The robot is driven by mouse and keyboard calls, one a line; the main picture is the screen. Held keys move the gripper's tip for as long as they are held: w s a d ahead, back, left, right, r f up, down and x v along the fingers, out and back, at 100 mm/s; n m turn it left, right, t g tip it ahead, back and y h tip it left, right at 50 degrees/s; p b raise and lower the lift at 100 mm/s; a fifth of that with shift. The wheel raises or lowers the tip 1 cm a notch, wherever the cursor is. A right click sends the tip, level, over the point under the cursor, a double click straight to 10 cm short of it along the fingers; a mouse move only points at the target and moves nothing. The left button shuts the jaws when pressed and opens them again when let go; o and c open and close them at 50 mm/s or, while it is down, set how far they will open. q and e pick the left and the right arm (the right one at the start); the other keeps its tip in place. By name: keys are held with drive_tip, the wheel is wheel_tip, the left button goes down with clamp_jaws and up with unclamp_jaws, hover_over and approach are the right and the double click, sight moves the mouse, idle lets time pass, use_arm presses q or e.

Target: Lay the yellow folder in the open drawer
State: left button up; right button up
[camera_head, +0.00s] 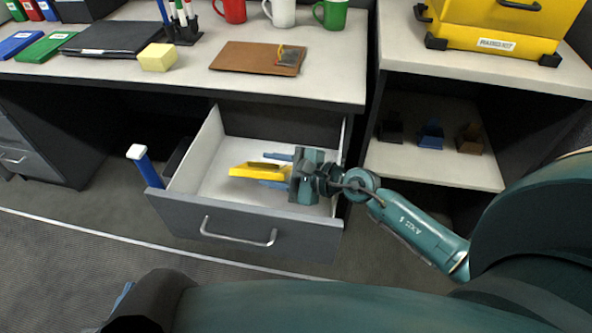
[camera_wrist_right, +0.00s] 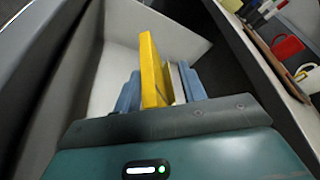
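The yellow folder (camera_head: 258,170) is a flat yellow piece with pale inner sheets. It is inside or just above the open white drawer (camera_head: 218,182) under the desk, and also shows in the right wrist view (camera_wrist_right: 152,72). My right gripper (camera_head: 275,171) reaches into the drawer from the right. Its two blue fingers lie on either side of the folder and appear shut on it. In the right wrist view, the folder stands between the fingers (camera_wrist_right: 158,92), above the drawer floor. Whether the folder touches the drawer floor cannot be told. My left gripper is not in view.
The desk (camera_head: 180,88) above holds a brown clipboard (camera_head: 240,57), a yellow sponge-like block (camera_head: 158,57) and mugs (camera_head: 283,12). The drawer's grey front (camera_head: 240,228) and side walls surround my gripper. A shelf (camera_head: 430,165) with small holders stands at right. The drawer's left part is clear.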

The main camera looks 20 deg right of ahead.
drive_tip(key=b+v, duration=0.1)
drive_tip(key=v, duration=1.1)
drive_tip(key=shift+r+b, duration=0.15)
drive_tip(key=shift+b, duration=0.15)
drive_tip(key=shift+s+d, duration=0.1)
